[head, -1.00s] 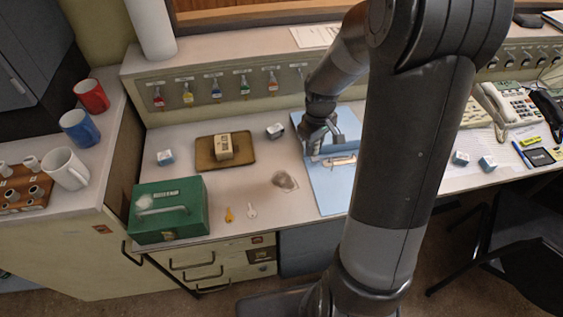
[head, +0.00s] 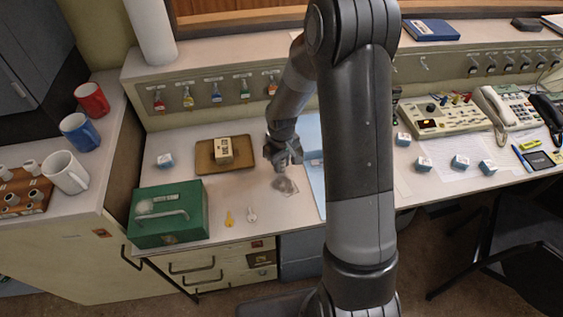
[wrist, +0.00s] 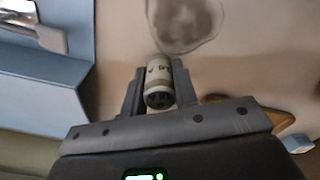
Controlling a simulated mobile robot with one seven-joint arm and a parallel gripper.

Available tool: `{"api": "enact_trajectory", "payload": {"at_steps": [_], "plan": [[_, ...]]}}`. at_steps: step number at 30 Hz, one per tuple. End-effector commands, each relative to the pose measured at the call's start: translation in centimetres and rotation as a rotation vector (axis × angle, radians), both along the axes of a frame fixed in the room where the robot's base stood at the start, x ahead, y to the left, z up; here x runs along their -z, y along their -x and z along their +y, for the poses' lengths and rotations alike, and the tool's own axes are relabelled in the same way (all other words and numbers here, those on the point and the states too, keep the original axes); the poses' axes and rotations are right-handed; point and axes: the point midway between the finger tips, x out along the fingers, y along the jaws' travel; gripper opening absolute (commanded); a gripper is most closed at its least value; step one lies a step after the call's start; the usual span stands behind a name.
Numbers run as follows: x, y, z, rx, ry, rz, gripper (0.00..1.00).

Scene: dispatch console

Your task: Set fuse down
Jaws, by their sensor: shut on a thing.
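The fuse (wrist: 160,84) is a small pale cylinder with a dark end and printed marks, seen in the wrist view between my fingers. My gripper (wrist: 158,92) is shut on it. In the head view my gripper (head: 285,160) is over the grey desk top, left of the blue board (head: 311,180) and right of the brown tray. The fuse is not clear in the head view. I cannot tell whether the fuse touches the desk.
The brown tray (head: 205,163) holds a beige box (head: 222,149). A green cash box (head: 168,215), a yellow key (head: 229,219) and a pale key (head: 251,214) are near the front edge. A blue-white cube (head: 165,160) sits left. Desk between tray and keys is clear.

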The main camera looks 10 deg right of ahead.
Motion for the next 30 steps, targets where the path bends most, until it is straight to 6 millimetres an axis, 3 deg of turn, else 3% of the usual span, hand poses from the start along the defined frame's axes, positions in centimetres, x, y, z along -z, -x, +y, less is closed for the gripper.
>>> {"api": "enact_trajectory", "payload": {"at_steps": [8, 9, 17, 26, 30], "plan": [[0.2, 0.0, 0.0, 0.0, 0.0, 0.0, 0.03], [0.2, 0.0, 0.0, 0.0, 0.0, 0.0, 0.28], [0.2, 0.0, 0.0, 0.0, 0.0, 0.0, 0.48], [-0.1, 0.0, 0.0, 0.0, 0.0, -0.002, 0.48], [-1.7, -0.1, 0.0, 0.0, 0.0, -0.004, 0.48]]}}
